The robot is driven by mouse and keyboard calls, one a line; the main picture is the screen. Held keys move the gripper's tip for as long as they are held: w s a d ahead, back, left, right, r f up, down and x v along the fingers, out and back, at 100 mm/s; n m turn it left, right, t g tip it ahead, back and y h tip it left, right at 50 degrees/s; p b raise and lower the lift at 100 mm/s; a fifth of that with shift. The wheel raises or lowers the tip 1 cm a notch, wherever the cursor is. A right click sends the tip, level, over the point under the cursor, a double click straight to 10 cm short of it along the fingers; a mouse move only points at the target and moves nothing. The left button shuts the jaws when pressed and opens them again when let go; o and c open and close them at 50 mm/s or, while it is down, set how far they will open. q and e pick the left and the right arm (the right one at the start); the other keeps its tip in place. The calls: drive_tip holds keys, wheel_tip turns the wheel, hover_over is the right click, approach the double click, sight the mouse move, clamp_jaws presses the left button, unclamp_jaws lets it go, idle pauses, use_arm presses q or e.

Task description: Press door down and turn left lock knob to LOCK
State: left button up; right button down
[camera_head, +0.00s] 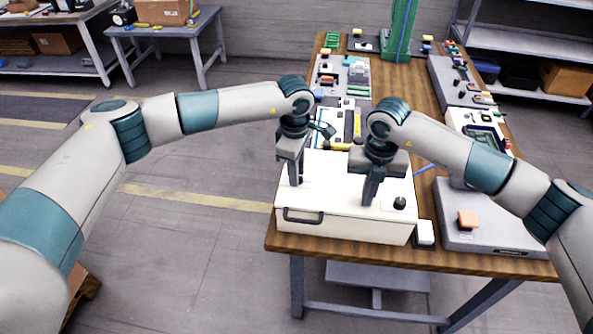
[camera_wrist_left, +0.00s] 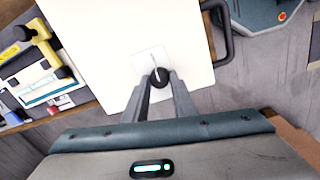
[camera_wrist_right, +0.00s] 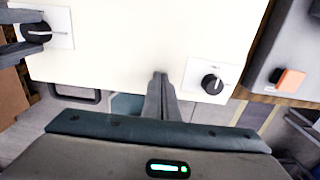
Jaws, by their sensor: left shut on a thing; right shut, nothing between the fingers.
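The white door (camera_head: 335,200) is the top of a box at the table's front and looks flat and closed. My left gripper (camera_head: 294,183) is shut on the left lock knob (camera_wrist_left: 160,76), a black dial on a pale square plate. The left knob also shows in the right wrist view (camera_wrist_right: 37,33) with my left fingers on it. My right gripper (camera_head: 369,204) is shut and empty, tips down at the door's front part between the two knobs; I cannot tell whether they touch it. The right lock knob (camera_head: 399,203) stands free on its plate; it also shows in the right wrist view (camera_wrist_right: 212,82).
A dark handle (camera_head: 303,216) is on the box's front face. A grey panel with an orange button (camera_head: 468,220) stands to the right, with a small white block (camera_head: 425,233) between. Tools and devices line the wooden table (camera_head: 400,120) behind.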

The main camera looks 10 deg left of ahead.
use_arm(q)
drive_tip(key=shift+d, duration=0.1)
use_arm(e)
drive_tip(key=shift+f, duration=0.1)
use_arm(q)
drive_tip(key=o, duration=1)
drive_tip(key=shift+o, duration=0.2)
drive_tip(key=shift+r, duration=0.1)
wheel_tip(320, 180, up, 12)
drive_tip(key=shift+s, duration=0.35)
